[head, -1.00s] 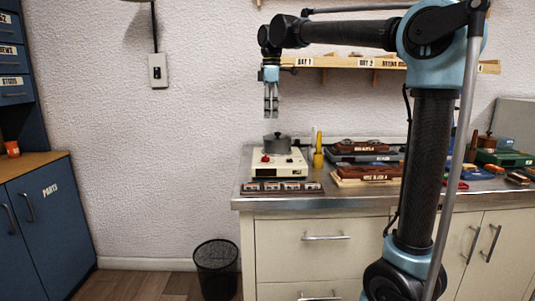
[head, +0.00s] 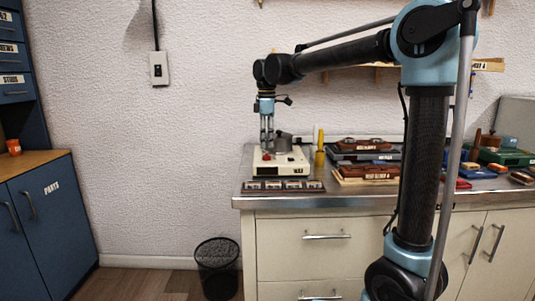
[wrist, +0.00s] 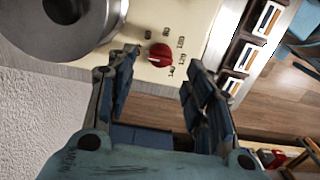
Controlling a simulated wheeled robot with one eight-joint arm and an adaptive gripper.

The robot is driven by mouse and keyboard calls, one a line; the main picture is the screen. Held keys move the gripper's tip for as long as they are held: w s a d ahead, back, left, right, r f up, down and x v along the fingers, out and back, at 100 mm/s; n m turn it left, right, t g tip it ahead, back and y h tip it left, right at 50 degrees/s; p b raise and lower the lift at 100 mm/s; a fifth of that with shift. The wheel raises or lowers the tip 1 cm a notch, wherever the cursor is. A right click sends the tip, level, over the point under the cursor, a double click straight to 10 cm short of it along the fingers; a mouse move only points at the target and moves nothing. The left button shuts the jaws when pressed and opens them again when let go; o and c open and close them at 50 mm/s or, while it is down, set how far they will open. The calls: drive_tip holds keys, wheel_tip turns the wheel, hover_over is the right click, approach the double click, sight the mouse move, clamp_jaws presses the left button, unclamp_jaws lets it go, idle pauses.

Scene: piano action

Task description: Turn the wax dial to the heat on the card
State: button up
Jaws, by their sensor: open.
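The wax dial is a red knob (wrist: 160,55) on the front of a cream wax heater (wrist: 192,22). Printed numbers ring it, among them 80, 100, 120 and 140. In the head view the red dial (head: 267,156) sits at the left front of the heater (head: 292,167). My gripper (head: 267,148) points down just above the dial. In the wrist view its two blue fingers (wrist: 155,88) are open, with the dial ahead between them and not visibly touched. I cannot make out the dial's pointer or a heat written on a card.
A grey lidded pot (head: 283,142) stands on the heater close behind my gripper. A dark strip with several pale cards (head: 284,186) lies along the bench front. A yellow-handled tool (head: 320,150) and stacked wooden parts (head: 367,174) stand to the right.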

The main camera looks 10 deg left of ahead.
sight(267, 156)
drive_tip(key=shift+f, duration=2.6)
drive_tip(key=shift+c, duration=0.2)
drive_tip(key=c, duration=1)
